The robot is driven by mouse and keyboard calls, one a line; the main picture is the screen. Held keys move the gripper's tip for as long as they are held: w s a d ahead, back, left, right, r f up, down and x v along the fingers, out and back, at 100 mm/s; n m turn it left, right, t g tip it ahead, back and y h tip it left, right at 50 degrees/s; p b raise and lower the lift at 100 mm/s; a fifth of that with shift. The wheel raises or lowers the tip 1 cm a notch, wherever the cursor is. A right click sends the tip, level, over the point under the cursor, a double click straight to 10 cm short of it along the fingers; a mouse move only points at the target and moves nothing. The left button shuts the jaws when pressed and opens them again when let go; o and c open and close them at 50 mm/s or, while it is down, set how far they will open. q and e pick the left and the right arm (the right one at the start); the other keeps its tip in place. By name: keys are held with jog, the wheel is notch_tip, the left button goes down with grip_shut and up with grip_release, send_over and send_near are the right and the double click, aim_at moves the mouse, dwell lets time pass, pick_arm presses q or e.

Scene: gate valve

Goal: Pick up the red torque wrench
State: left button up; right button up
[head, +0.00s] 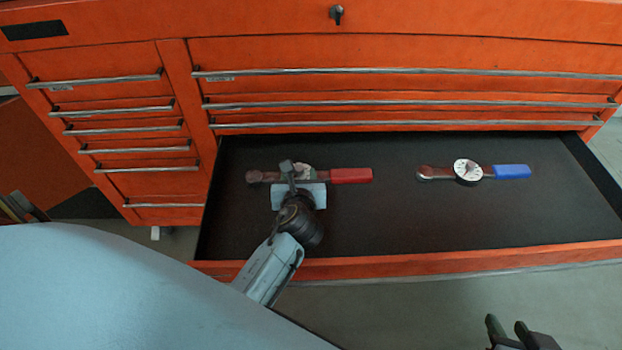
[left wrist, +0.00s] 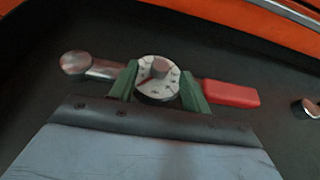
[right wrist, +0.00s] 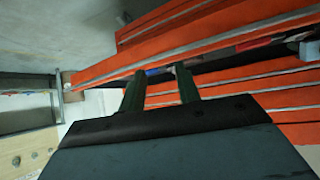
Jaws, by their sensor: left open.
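The red torque wrench (head: 350,176) lies in the open drawer, its red handle to the right and its ratchet head to the left. My left gripper (head: 295,172) is over its middle, hiding part of the dial. In the left wrist view the wrench's red handle (left wrist: 232,94) and dial show clearly. The open fingers of the left gripper (left wrist: 159,80) stand on either side of the dial; whether they touch it I cannot tell. My right gripper (head: 508,328) is at the bottom right, outside the drawer. In the right wrist view the right gripper (right wrist: 159,82) has its fingers apart, with nothing between them.
A blue-handled torque wrench (head: 512,171) with a white dial lies to the right in the same drawer. The drawer's front edge (head: 430,262) runs below both wrenches. The orange tool cabinet (head: 400,55) with shut drawers rises behind. The drawer floor between the wrenches is clear.

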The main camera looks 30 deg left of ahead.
pick_arm(q)
jog(key=shift+w+a+f, duration=0.25)
jog(key=shift+w+a, duration=0.1)
jog(key=shift+w, duration=0.2)
pick_arm(e)
jog(key=shift+w+a+r+t+y, duration=0.15)
jog(key=shift+w+a+r+t, duration=0.15)
jog(key=shift+w+r+t, duration=0.25)
jog(key=shift+w+a+r+t+y, duration=0.15)
jog(key=shift+w+a+r+t, duration=0.1)
jog(key=shift+w+r+t, duration=0.25)
pick_arm(q)
grip_shut()
jog(key=shift+r, duration=0.15)
pick_arm(e)
jog(key=shift+s, duration=0.1)
